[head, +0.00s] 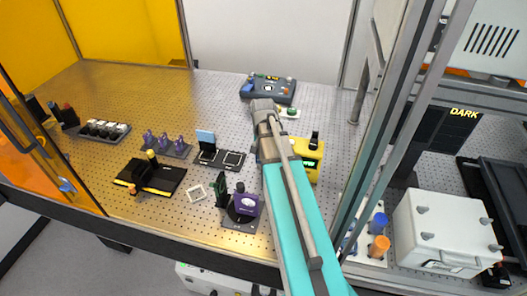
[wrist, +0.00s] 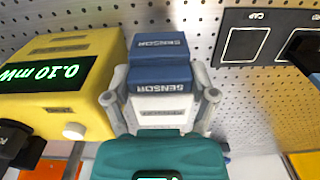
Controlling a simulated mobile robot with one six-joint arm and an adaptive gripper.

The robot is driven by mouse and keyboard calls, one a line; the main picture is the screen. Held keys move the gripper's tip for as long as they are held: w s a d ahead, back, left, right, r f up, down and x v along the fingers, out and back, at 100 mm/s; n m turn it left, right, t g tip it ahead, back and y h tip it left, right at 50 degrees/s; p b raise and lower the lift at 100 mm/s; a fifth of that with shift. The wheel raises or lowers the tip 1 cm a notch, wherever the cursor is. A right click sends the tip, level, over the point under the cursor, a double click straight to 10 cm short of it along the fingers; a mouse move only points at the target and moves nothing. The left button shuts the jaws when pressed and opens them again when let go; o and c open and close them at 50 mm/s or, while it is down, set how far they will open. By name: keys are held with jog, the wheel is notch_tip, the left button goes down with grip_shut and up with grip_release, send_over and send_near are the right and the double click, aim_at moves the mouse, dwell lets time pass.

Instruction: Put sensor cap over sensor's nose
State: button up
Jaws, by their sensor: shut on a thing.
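My gripper (wrist: 160,85) is shut on a blue stepped block marked SENSOR, which I take for the sensor cap (wrist: 158,50). A white piece (wrist: 160,110), also marked SENSOR, shows between the fingers nearer my palm; I cannot tell whether it is part of the cap. In the head view my gripper (head: 264,112) is over the perforated bench, just left of the yellow meter, and hides the cap. The yellow meter (wrist: 68,90) reads 0.10 mW. I cannot make out the sensor's nose; my gripper or the held block may hide it.
The black tray (wrist: 250,15) has an empty slot marked CAP; it also stands left of my arm (head: 228,168). A frame post is on the right.

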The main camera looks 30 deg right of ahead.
jog(key=shift+f, duration=0.1)
jog(key=o, duration=0.8)
jog(key=shift+r+p, duration=3.55)
jog(key=shift+r, duration=0.05)
